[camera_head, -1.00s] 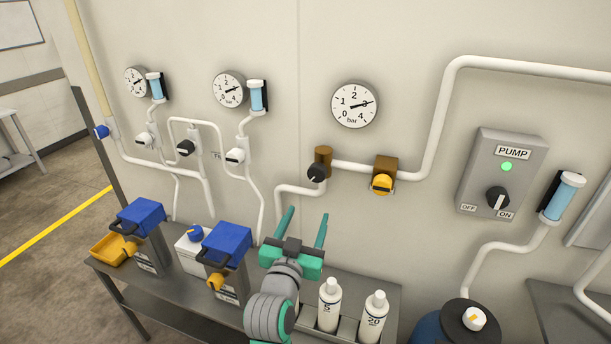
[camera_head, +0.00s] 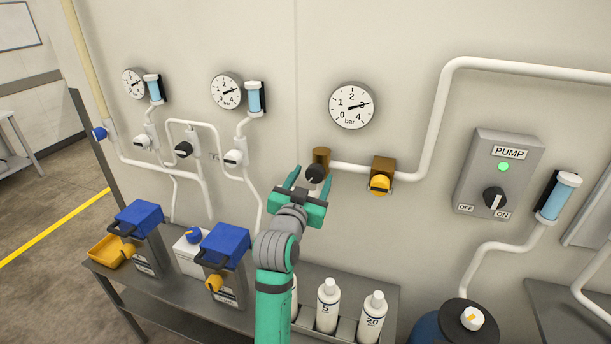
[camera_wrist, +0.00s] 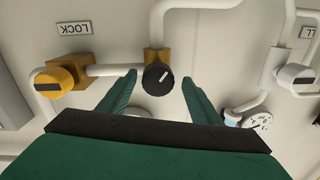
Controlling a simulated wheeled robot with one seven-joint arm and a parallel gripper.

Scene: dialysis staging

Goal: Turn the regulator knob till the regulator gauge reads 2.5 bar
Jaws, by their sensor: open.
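A black knob (camera_head: 315,173) with a pale pointer line sits on a brown valve body in the pipe. It also shows in the wrist view (camera_wrist: 158,79), its line slanting. My gripper (camera_head: 310,177) is open, with a finger on each side of this knob in the picture. In the wrist view the fingers (camera_wrist: 158,88) stand apart with gaps to the knob; I cannot tell if the tips are level with it. The large bar gauge (camera_head: 352,105) above has its needle near 3. I see no label on the knob.
A yellow knob (camera_head: 380,184) sits on a brown body just right, by a LOCK label (camera_wrist: 75,28). Two smaller gauges (camera_head: 227,91) and white valves are left. The pump box (camera_head: 499,180) shows a green light. Bottles (camera_head: 328,305) stand on the shelf below.

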